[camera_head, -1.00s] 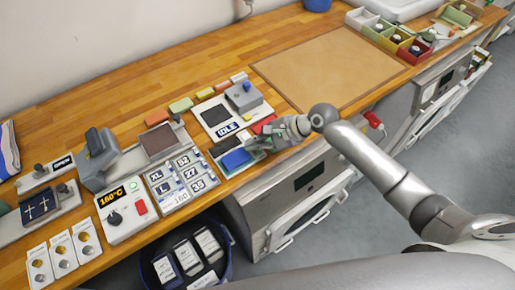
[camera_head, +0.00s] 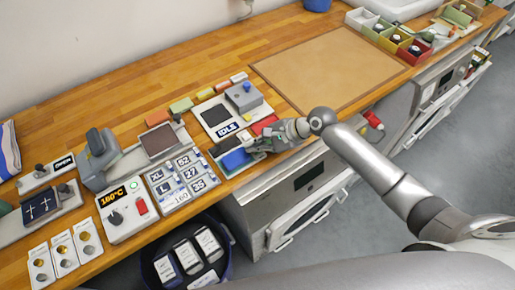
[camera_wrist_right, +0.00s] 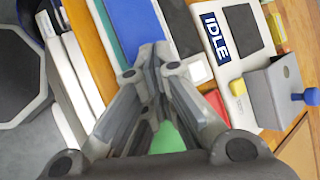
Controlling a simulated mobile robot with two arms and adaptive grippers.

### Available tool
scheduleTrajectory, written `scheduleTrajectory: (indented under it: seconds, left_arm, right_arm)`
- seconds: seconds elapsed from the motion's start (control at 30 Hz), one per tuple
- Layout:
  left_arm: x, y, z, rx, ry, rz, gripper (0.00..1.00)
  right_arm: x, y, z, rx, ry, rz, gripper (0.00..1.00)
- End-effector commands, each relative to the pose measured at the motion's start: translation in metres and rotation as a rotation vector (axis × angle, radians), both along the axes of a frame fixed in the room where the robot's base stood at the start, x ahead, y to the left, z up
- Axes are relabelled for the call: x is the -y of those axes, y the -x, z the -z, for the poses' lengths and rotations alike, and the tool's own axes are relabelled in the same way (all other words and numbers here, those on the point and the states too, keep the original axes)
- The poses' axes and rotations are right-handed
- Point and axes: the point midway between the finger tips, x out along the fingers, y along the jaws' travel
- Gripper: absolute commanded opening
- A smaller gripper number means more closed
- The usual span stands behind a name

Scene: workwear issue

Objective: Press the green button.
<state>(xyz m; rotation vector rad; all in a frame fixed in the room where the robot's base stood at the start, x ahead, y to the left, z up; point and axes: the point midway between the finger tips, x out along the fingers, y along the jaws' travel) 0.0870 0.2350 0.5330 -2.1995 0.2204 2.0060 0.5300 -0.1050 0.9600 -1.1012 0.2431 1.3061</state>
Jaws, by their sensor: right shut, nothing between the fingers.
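My right gripper (camera_head: 252,147) is shut and empty, low over the front edge of the counter, beside the blue pad (camera_head: 236,160). In the right wrist view its fingertips (camera_wrist_right: 150,62) point at the blue pad (camera_wrist_right: 137,22) and a small white square (camera_wrist_right: 199,68). A green surface (camera_wrist_right: 167,138) shows below the fingers, partly hidden by the gripper; I cannot tell whether it is the green button. A red pad (camera_head: 264,125) lies just behind the gripper. Whether the fingers touch anything is unclear. My left gripper is not in view.
The IDLE panel (camera_head: 213,116) with a grey box and blue knob (camera_head: 247,87) stands behind the gripper. A tan mat (camera_head: 325,70) lies clear at the right.

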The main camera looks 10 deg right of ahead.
Motion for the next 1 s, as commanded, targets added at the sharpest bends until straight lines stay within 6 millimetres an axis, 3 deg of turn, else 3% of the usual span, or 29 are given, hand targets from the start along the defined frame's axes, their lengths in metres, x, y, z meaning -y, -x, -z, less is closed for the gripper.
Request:
scheduleTrajectory:
  seconds: [1.0]
  left_arm:
    - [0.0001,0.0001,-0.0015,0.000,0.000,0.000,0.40]
  right_arm:
    - [0.0001,0.0004,0.0072,-0.001,0.000,0.000,0.00]
